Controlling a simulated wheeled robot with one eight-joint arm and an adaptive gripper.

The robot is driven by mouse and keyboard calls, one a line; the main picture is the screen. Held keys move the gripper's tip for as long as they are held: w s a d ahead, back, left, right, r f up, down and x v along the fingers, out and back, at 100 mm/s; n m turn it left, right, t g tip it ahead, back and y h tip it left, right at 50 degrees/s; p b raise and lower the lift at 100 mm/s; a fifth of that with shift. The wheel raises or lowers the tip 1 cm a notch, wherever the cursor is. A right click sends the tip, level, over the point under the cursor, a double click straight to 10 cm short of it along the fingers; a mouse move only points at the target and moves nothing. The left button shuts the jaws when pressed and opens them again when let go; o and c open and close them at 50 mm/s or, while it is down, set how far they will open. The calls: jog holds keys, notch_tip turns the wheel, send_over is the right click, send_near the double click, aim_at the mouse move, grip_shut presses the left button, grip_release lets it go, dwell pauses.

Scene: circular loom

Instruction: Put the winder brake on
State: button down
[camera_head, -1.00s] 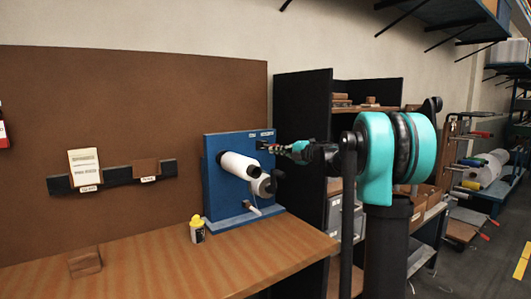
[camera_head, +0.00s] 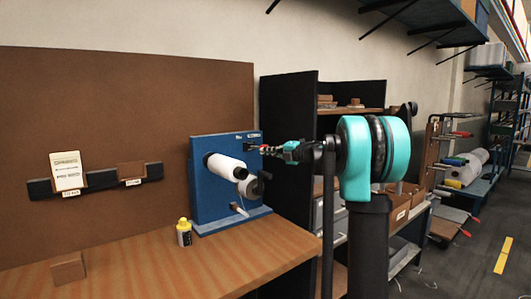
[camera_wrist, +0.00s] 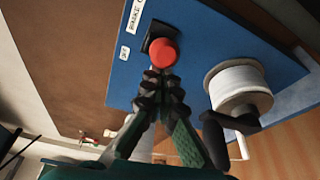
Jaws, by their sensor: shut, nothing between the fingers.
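A blue winder panel (camera_head: 199,185) stands on the bench and holds a white roll (camera_head: 224,167) and a crank. In the wrist view, a red round knob (camera_wrist: 163,53) sits on a black slotted plate (camera_wrist: 155,34) on the blue panel (camera_wrist: 215,48). Partly readable labels beside it include "BRAKE O…" (camera_wrist: 135,14). My gripper (camera_wrist: 160,82) is shut and empty, its fingertips pointing at the knob and right at its lower edge; I cannot tell whether they touch. In the head view my gripper (camera_head: 265,150) is at the panel's upper right edge, and the knob is hard to make out.
A yellow-capped bottle (camera_head: 184,233) stands on the bench left of the winder, and a brown block (camera_head: 67,268) lies farther left. The white spool (camera_wrist: 240,86) and black crank (camera_wrist: 222,130) are close right of my fingers. A dark shelf (camera_head: 287,120) stands behind my arm.

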jog(key=shift+w+d+r+t, duration=0.2)
jog(key=shift+w+d+t, duration=0.15)
jog(key=shift+d, duration=0.35)
jog(key=v, duration=1.1)
jog(key=shift+s+a, duration=0.15)
jog(key=shift+s, duration=0.4)
